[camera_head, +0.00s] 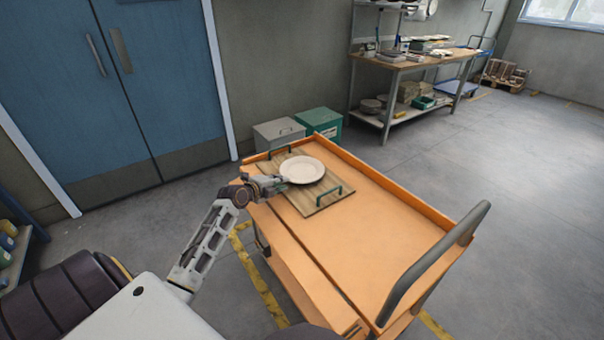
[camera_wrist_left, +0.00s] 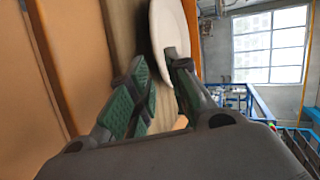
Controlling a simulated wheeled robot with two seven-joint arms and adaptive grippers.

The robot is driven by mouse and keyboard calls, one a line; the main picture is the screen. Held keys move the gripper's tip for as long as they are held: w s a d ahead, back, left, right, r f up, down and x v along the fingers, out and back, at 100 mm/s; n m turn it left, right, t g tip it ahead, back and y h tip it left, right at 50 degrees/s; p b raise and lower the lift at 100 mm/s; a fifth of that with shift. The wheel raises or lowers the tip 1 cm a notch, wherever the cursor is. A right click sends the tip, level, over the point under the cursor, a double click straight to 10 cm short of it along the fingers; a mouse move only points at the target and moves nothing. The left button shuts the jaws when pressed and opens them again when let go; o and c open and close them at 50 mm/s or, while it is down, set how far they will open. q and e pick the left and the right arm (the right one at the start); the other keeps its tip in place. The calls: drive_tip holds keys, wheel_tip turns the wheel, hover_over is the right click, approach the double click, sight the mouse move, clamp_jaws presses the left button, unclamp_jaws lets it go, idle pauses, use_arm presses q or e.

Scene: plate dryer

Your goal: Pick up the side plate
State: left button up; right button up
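The side plate (camera_head: 302,169) is white and round, and lies on a wooden tray (camera_head: 314,201) with green handles on the orange cart. My left gripper (camera_head: 284,183) is at the plate's left edge in the head view. In the left wrist view, the fingers of the left gripper (camera_wrist_left: 157,66) are apart, one on each side of the rim of the plate (camera_wrist_left: 172,28). The upper finger overlaps the plate's face in that view. I cannot tell whether either finger touches it. My right gripper is not in view.
The orange cart (camera_head: 385,233) has raised edges and a grey push handle (camera_head: 435,262) at right. Its top right of the tray is clear. Grey (camera_head: 278,134) and green (camera_head: 319,123) bins stand behind it. A workbench (camera_head: 415,62) is farther back.

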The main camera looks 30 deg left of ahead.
use_arm(q)
drive_tip(key=shift+w, duration=0.2)
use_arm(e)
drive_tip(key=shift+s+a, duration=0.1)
use_arm(q)
drive_tip(key=shift+w+f, duration=0.1)
drive_tip(key=shift+x, duration=1.85)
drive_tip(key=shift+w+d+f, duration=0.2)
drive_tip(key=shift+w+f, duration=0.15)
drive_tip(key=shift+w, duration=0.15)
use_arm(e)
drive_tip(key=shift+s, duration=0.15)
